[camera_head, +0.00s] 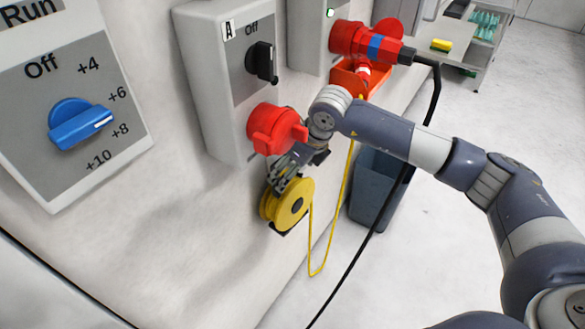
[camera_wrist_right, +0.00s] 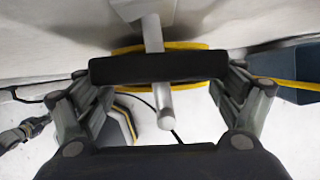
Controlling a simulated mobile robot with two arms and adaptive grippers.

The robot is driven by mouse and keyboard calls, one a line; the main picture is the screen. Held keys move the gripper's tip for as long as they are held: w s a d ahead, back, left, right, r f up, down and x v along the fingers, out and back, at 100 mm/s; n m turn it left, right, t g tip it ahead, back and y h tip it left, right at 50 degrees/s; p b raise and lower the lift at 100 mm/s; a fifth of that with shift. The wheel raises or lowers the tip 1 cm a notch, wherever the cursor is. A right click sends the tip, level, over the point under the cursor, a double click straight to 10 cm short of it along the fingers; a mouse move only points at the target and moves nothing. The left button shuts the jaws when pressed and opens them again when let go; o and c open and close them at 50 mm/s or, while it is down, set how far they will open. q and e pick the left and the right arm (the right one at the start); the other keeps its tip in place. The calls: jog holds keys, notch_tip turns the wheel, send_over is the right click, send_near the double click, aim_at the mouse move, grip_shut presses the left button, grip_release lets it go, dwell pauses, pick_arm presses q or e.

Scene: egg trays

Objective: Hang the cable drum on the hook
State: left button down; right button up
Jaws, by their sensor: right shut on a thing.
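The cable drum (camera_head: 296,205) is a yellow reel with a dark hub, close to the pale wall at the middle of the head view. My right gripper (camera_head: 280,178) is just above it and shut on its black handle. In the right wrist view a black bar (camera_wrist_right: 158,68), apparently this handle, spans between the finger linkages, with yellow drum rims (camera_wrist_right: 190,46) behind it. A pale rod (camera_wrist_right: 165,102), apparently the hook, shows above and below the bar. I cannot tell whether the handle rests on it.
A grey switch box (camera_head: 215,75) with a red socket (camera_head: 272,130) is above the drum. A yellow cable (camera_head: 315,268) hangs in a loop beside it. A black cable (camera_head: 355,259) and a grey bin (camera_head: 373,190) are to the right. Floor is clear farther right.

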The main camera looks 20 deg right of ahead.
jog(key=o, duration=0.5)
jog(key=shift+c, duration=0.2)
